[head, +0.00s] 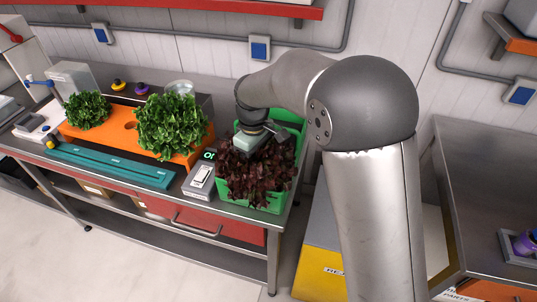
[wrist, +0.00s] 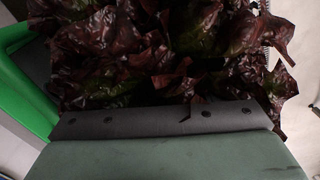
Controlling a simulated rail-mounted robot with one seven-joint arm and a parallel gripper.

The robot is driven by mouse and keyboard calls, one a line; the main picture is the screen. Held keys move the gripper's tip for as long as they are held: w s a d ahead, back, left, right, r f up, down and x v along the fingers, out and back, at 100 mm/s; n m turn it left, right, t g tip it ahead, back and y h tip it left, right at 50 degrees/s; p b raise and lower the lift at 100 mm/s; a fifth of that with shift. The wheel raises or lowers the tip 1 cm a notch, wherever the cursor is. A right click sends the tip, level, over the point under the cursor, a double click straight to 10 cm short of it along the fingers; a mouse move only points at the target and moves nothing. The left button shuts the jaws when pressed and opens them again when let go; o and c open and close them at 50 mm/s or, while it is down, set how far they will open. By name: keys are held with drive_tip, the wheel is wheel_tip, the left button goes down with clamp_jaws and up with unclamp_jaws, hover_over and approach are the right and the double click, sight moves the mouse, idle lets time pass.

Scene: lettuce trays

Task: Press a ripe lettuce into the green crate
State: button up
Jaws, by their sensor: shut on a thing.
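A dark red lettuce (head: 252,176) sits in the green crate (head: 275,207) at the right end of the bench. My gripper (head: 262,147) is over the crate and is shut on this red lettuce. Its leaves hide the fingertips. The red lettuce also fills the upper part of the wrist view (wrist: 160,50), with the green crate's wall (wrist: 25,95) at the left. Two green lettuces stand in the orange tray (head: 185,160), a large one (head: 172,125) and a smaller one (head: 88,108). I cannot tell whether the red lettuce touches the crate floor.
A teal bar-shaped tray (head: 110,165) lies along the bench front. A clear bowl (head: 180,88) stands behind the large green lettuce. A second metal bench (head: 485,180) is at the right.

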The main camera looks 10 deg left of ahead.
drive_tip(key=shift+r+p, duration=0.95)
drive_tip(key=shift+r, duration=0.45)
drive_tip(key=shift+w+a+r+b, duration=0.1)
drive_tip(key=shift+r+b, duration=0.15)
drive_tip(key=shift+b, duration=0.65)
wheel_tip(320, 180, up, 3)
drive_tip(key=shift+f+b, duration=0.1)
drive_tip(key=shift+b, duration=0.9)
wheel_tip(320, 180, down, 4)
drive_tip(key=b, duration=0.3)
drive_tip(key=shift+f+b, duration=0.8)
drive_tip(key=shift+f, duration=0.65)
drive_tip(key=shift+f, duration=1.15)
